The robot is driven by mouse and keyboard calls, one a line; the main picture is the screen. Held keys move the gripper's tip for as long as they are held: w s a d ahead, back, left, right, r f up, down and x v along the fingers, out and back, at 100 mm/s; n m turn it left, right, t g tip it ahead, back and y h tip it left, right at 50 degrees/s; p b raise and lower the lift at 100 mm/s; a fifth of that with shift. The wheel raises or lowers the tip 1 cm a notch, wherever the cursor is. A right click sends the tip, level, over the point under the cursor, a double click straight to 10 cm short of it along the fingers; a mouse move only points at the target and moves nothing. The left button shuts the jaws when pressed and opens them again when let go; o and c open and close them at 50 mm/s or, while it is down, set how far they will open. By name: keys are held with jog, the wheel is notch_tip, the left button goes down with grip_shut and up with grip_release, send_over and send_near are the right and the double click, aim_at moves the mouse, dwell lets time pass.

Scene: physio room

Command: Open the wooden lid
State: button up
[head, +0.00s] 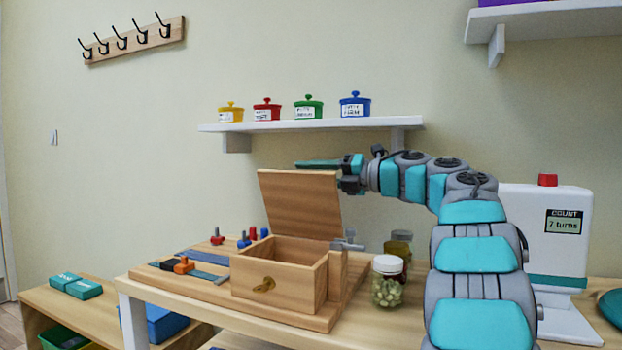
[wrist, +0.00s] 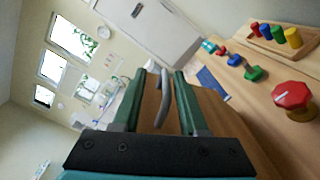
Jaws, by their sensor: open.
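The wooden lid (head: 300,203) stands raised, nearly upright, along the back of the wooden box (head: 278,287). In the wrist view my gripper (wrist: 157,80) is open. A grey curved handle (wrist: 163,97) and part of the wooden lid (wrist: 151,100) show between the two green fingers. The handle seems not to be clamped. The lid hides it in the head view.
The box stands on a wooden board (head: 185,285) with coloured pegs and strips at left. A jar (head: 388,291) stands close right of the box, and a white counter device (head: 545,235) is farther right. A wall shelf (head: 310,125) with several coloured pots is above and behind.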

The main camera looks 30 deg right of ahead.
jog(key=shift+r, duration=1.25)
jog(key=shift+s+a, duration=0.2)
jog(key=shift+s, duration=0.55)
jog(key=s+a+b, duration=0.1)
jog(key=s+a, duration=0.1)
jog(key=s, duration=0.5)
jog(key=s+a+r+b, duration=0.1)
jog(key=s+a, duration=0.1)
jog(key=s, duration=0.4)
jog(key=shift+s+a+r, duration=0.2)
jog(key=shift+s+a, duration=0.15)
jog(key=shift+a, duration=0.05)
